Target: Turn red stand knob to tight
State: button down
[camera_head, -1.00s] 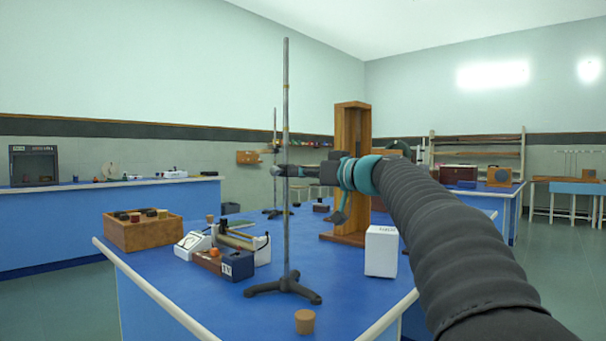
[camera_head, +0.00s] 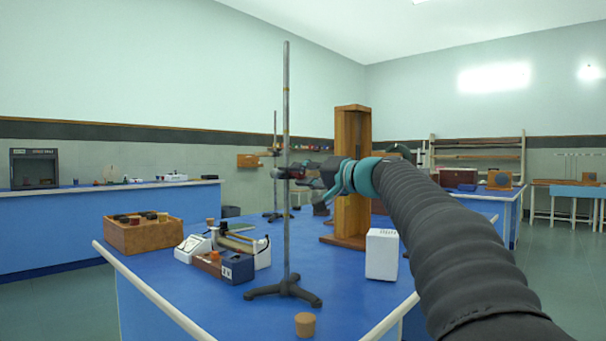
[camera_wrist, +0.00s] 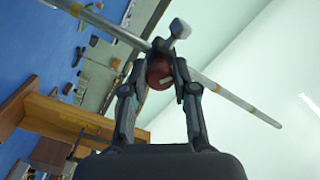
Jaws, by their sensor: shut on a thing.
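The stand (camera_head: 286,215) is a tall grey rod on a dark tripod base at the middle of the blue bench. In the wrist view the rod (camera_wrist: 225,93) runs diagonally across. The red knob (camera_wrist: 160,74), with a pale mark on its face, sits between the fingers of my gripper (camera_wrist: 162,68), in front of the rod. A grey clamp piece (camera_wrist: 180,29) sticks out just above it. My gripper (camera_head: 287,172) is shut on the knob, partway up the rod in the head view. The knob's exact tightness cannot be seen.
A wooden frame (camera_head: 351,185) stands behind my gripper. A white box (camera_head: 381,254), a cork (camera_head: 305,324), a wooden box (camera_head: 143,235) and a blue-fronted device (camera_head: 224,266) lie on the bench. Bare blue bench lies around the tripod.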

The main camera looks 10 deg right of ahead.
jog(key=shift+r+m+p, duration=0.1)
jog(key=shift+m+p, duration=1.45)
jog(key=shift+m, duration=3.55)
jog(key=c, duration=0.9)
grip_release()
jog(key=v, duration=1.2)
